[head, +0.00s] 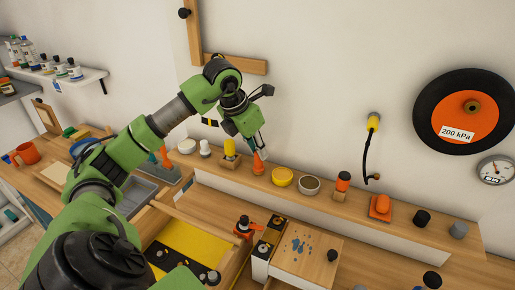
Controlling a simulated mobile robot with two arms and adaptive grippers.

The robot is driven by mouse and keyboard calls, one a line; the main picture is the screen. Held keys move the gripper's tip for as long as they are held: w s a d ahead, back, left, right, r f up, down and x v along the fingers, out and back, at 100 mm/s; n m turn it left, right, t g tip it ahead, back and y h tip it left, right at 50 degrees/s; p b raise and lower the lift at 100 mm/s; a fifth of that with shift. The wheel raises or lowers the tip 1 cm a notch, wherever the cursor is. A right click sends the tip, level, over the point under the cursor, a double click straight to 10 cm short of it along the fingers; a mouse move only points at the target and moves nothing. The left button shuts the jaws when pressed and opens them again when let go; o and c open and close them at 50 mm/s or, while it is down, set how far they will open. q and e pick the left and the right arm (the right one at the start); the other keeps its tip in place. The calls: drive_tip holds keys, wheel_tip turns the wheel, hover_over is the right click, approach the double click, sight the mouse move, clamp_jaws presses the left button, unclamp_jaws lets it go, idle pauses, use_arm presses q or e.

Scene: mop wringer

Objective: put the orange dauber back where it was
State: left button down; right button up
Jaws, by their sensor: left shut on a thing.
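My left gripper (258,148) reaches over the long wooden shelf by the wall, fingers pointing down. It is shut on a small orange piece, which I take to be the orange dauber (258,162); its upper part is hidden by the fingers. The dauber's lower end is at shelf height, and I cannot tell whether it touches the shelf. A yellow dauber (229,148) stands upright in a wooden block (230,161) just left of it.
Right of the dauber on the shelf (408,219) are a yellow bowl (282,177), a grey-filled bowl (309,185), an orange-and-black bottle (343,181) and an orange item (380,205). Below, an orange-and-black tool (244,226) stands near a yellow-lined tray (193,244).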

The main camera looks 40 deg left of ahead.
use_arm(q)
drive_tip(key=c, duration=1.9)
unclamp_jaws()
drive_tip(key=b+v, duration=0.1)
drive_tip(key=v, duration=1.1)
drive_tip(key=shift+r, duration=0.1)
